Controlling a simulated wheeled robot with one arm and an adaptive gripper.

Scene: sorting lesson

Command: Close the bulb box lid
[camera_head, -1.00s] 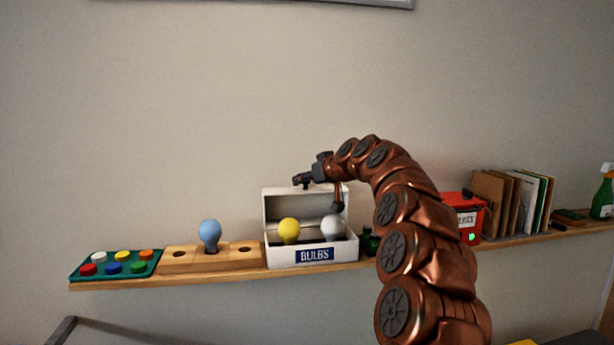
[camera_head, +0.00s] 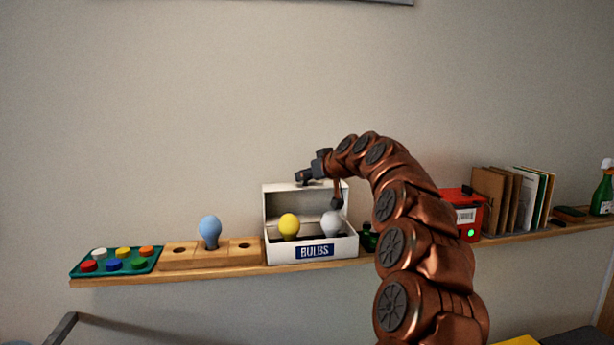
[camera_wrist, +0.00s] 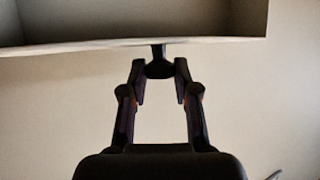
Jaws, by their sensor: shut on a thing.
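The white bulb box (camera_head: 276,254), labelled BULBS, stands on the wall shelf with its lid (camera_head: 279,204) raised open at the back. A yellow bulb (camera_head: 289,226) and a white bulb (camera_head: 332,223) show in the box. My gripper (camera_head: 303,179) is at the top edge of the lid. In the wrist view my gripper (camera_wrist: 159,76) is shut on a small dark knob (camera_wrist: 158,66) at the edge of the lid (camera_wrist: 200,42).
Left of the box are a wooden holder (camera_head: 185,260) with a blue bulb (camera_head: 210,231) and a green tray (camera_head: 127,267) of coloured pegs. The wall above is clear.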

